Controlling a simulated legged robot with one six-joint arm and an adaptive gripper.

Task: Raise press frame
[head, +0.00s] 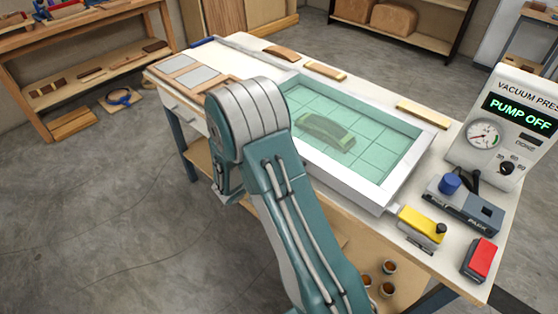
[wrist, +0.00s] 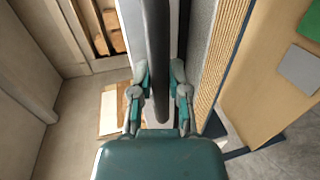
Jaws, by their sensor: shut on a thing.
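The press frame (head: 345,179) is a white rectangular frame around a see-through green sheet, lying about flat on the workbench in the head view. A curved dark-green form (head: 326,132) shows through the sheet. My arm crosses in front of the frame's left side and hides part of it. In the wrist view my gripper (wrist: 158,97) has its two fingers on either side of a dark grey bar (wrist: 157,45) and is shut on it. Whether this bar belongs to the press frame I cannot tell. The fingertips are hidden in the head view.
The vacuum press box (head: 510,125) at the right reads "PUMP OFF". A yellow-topped switch (head: 422,222) and red block (head: 480,258) stand near the bench's right end. Wooden strips (head: 423,113) lie along the back edge. Open concrete floor (head: 90,220) is at the left.

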